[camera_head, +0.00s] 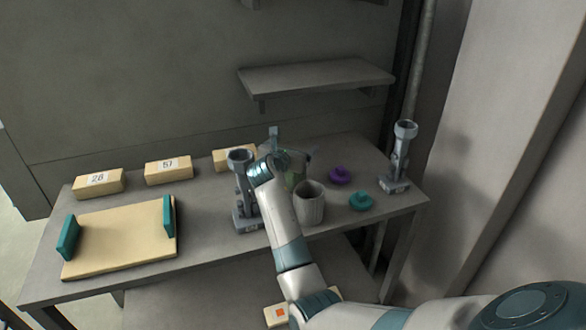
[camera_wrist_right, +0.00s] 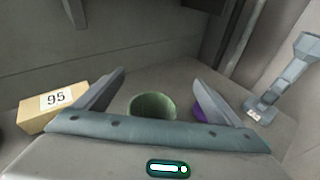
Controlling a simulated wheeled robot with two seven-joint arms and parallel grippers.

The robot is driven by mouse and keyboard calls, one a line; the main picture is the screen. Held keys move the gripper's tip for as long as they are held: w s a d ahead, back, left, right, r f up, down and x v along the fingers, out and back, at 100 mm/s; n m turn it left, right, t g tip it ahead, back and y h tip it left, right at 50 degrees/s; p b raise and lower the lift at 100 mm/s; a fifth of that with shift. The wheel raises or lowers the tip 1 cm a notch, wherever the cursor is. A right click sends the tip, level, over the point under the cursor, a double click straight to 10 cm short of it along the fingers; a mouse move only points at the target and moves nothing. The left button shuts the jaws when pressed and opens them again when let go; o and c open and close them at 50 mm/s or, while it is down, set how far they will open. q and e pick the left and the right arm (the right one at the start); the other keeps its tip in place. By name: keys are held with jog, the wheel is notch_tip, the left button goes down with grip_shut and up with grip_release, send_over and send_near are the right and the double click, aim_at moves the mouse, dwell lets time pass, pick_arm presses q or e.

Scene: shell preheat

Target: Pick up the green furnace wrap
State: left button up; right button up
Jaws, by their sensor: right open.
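The green furnace wrap (camera_wrist_right: 152,106) is a hollow, open-topped green cylinder. It stands on the table between the spread fingers of my right gripper (camera_wrist_right: 158,79) in the right wrist view, with its lower part hidden by the gripper's palm. In the head view only a sliver of the green wrap (camera_head: 293,180) shows behind my right wrist. My right gripper (camera_head: 294,145) is open there and points away toward the back of the table. I cannot tell whether either finger touches the wrap. My left gripper is not in view.
A grey cup (camera_head: 310,206) stands just in front of the wrap. Grey upright stands (camera_head: 242,195) (camera_head: 397,165) are at left and right. Purple (camera_head: 340,176) and teal (camera_head: 360,202) knobs lie to the right. A teal-handled board (camera_head: 120,240) and numbered boxes (camera_head: 98,183) are at left.

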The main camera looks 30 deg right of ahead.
jog(key=shift+n+g+y, duration=0.4)
jog(key=shift+g+y, duration=0.1)
jog(key=shift+y, duration=0.1)
jog(key=f, duration=0.1)
jog(key=a+f, duration=0.1)
jog(key=f, duration=0.1)
jog(key=a+f, duration=0.1)
jog(key=f, duration=0.1)
jog(key=shift+s+a+f, duration=0.15)
jog(key=shift+s+f, duration=0.05)
jog(key=shift+s, duration=0.05)
jog(key=shift+p+x, duration=0.45)
jog(key=shift+x, duration=0.7)
jog(key=shift+w+d+f+p, duration=0.1)
jog(key=shift+w+d+p, duration=0.35)
jog(key=shift+d, duration=0.15)
jog(key=shift+p+x, duration=0.45)
jog(key=shift+x, duration=1.45)
jog(key=shift+f, duration=0.1)
